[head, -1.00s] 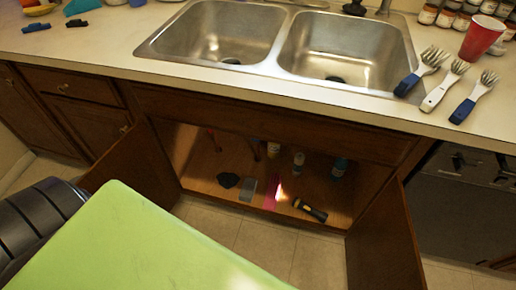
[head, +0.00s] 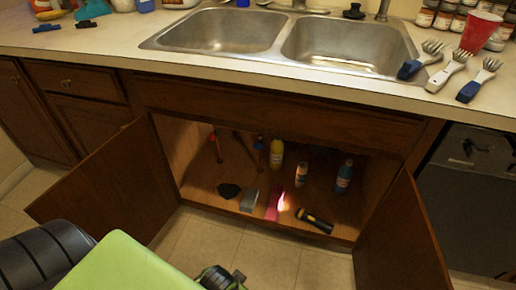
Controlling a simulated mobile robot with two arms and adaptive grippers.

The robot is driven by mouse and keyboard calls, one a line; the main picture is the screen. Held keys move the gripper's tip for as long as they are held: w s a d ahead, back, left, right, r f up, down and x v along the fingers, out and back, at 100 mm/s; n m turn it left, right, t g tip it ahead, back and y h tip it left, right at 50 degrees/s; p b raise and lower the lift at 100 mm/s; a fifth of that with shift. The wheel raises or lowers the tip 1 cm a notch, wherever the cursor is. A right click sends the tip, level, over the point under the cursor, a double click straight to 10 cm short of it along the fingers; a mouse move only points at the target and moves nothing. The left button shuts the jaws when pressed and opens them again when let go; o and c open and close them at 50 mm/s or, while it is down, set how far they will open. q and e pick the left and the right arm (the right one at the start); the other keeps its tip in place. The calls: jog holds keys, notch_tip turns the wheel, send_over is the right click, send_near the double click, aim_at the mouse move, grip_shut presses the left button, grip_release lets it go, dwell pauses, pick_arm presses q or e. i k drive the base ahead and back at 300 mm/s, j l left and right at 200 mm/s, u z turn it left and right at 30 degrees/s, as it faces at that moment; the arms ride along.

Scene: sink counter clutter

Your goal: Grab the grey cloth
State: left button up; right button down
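Inside the open cabinet under the sink, a small grey folded-looking piece (head: 249,200) lies on the floor near the front edge. It may be the grey cloth; at this size I cannot tell cloth from sponge. A dark crumpled piece (head: 229,190) lies to its left and a pink piece (head: 272,207) to its right. A dark mechanical part of mine shows at the bottom edge, well short of the cabinet. I cannot tell if it belongs to my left gripper. No fingertips show, and my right gripper is out of view.
The left door (head: 105,185) and right door (head: 402,240) stand open. A lit flashlight (head: 314,220) lies at the cabinet's front. A yellow bottle (head: 276,153), white bottle (head: 301,174) and blue bottle (head: 344,175) stand behind. Brushes (head: 447,72) lie on the counter above.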

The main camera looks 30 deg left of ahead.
aim_at(247, 204)
jog(key=u, duration=1)
